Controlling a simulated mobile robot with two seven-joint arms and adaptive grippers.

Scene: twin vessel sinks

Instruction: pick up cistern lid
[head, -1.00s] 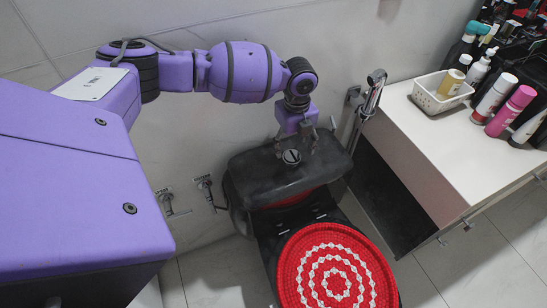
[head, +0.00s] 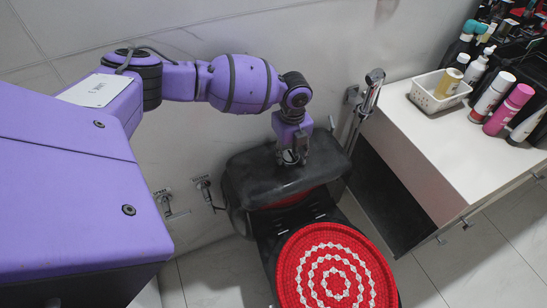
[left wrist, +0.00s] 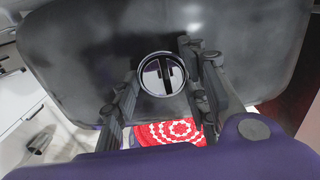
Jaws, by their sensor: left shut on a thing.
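The cistern lid (head: 262,180) is a dark grey, glossy slab with rounded corners, lying on top of the toilet cistern in the head view. It fills much of the left wrist view (left wrist: 85,55). A round chrome flush button (left wrist: 162,74) sits in its middle. My left gripper (head: 292,158) comes down from above onto the middle of the lid. In the left wrist view its fingers (left wrist: 163,95) stand on either side of the button. It is shut on the lid at this button; the exact contact is partly hidden. No right gripper shows.
A toilet seat with a red and white crocheted cover (head: 335,270) is in front of the cistern. At right, a white counter (head: 430,140) bears a white basket (head: 442,90) and several bottles. A chrome hand spray (head: 370,95) hangs on the wall right of the cistern.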

